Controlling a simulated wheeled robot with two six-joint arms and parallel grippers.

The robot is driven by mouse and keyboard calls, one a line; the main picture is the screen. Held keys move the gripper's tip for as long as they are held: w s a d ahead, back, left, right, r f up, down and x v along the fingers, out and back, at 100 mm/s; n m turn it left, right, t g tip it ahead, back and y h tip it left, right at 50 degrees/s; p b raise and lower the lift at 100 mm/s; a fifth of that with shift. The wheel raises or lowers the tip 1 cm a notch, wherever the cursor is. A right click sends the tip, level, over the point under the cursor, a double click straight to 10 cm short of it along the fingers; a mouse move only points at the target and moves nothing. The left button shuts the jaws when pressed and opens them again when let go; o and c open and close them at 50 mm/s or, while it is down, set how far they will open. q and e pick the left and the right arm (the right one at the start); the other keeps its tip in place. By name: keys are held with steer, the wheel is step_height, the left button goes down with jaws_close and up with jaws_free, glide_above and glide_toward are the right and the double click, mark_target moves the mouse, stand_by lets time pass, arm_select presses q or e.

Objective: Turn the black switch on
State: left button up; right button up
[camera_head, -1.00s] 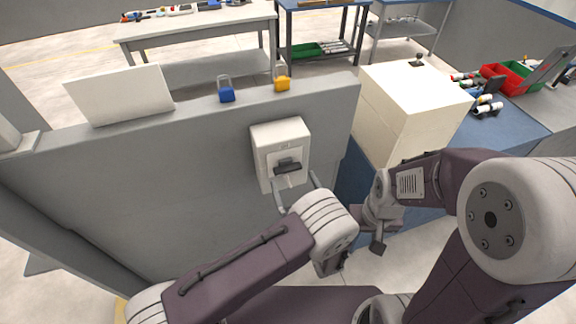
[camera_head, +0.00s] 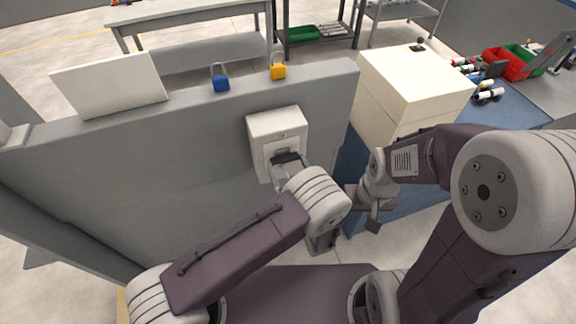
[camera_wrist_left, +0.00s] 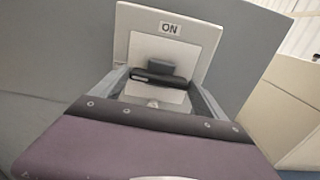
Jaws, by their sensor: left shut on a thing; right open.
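The black switch (camera_head: 287,158) is a dark handle on the front of a white box (camera_head: 262,128) fixed to a grey wall. In the left wrist view the handle (camera_wrist_left: 158,78) lies crosswise below a plate (camera_wrist_left: 168,28) marked ON. My left gripper (camera_wrist_left: 160,88) is shut on the handle, one finger at each end. In the head view my left gripper (camera_head: 287,170) reaches the box from the front, its wrist hiding part of the fingers. My right gripper (camera_head: 362,208) is open and empty, to the right of the wall and away from the switch.
A blue padlock (camera_head: 220,82) and a yellow padlock (camera_head: 278,71) stand on the wall top beside a white panel (camera_head: 108,84). A cream box (camera_head: 405,95) stands right of the wall on a blue table (camera_head: 512,110) with bins and pipe parts.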

arm_select(q)
steer(key=m, duration=0.3)
steer(key=shift+f, duration=0.1)
steer(key=shift+a+m, duration=0.1)
steer(key=shift+m, duration=1.7)
